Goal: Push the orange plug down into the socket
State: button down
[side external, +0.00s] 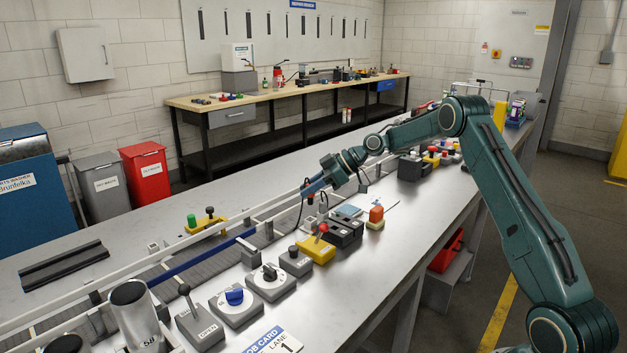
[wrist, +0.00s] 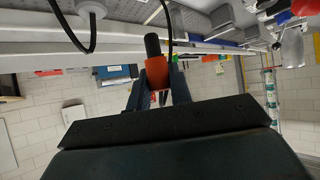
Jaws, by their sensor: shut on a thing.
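The orange plug (wrist: 157,74) sits between the two fingers of my gripper (wrist: 157,88) in the wrist view, with a dark round end pointing to the top of the picture. My gripper is shut on it. In the side external view my gripper (side external: 308,188) is tilted and hangs above the far side of the bench, near the conveyor rail. A dark cable hangs from the gripper. I cannot pick out the socket for certain, nor tell whether the plug touches it.
A yellow box with a red-knobbed lever (side external: 317,250) and an orange-topped button (side external: 376,215) stand close to the gripper. Rotary switches (side external: 235,298) and a metal can (side external: 134,312) stand nearer the camera. White rails (side external: 180,247) run along the conveyor.

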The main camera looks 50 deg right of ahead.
notch_tip(320, 180, up, 13)
jog(key=shift+f, duration=0.15)
jog(key=shift+s+f, duration=0.1)
jog(key=shift+f, duration=0.05)
dwell(0.7)
jog(key=s+f, duration=0.8)
jog(key=f, duration=0.1)
jog(key=shift+s+f, duration=0.15)
jog(key=shift+f, duration=0.05)
jog(key=shift+f, duration=0.2)
dwell(0.5)
jog(key=shift+f, duration=2.7)
jog(key=shift+f, duration=1.75)
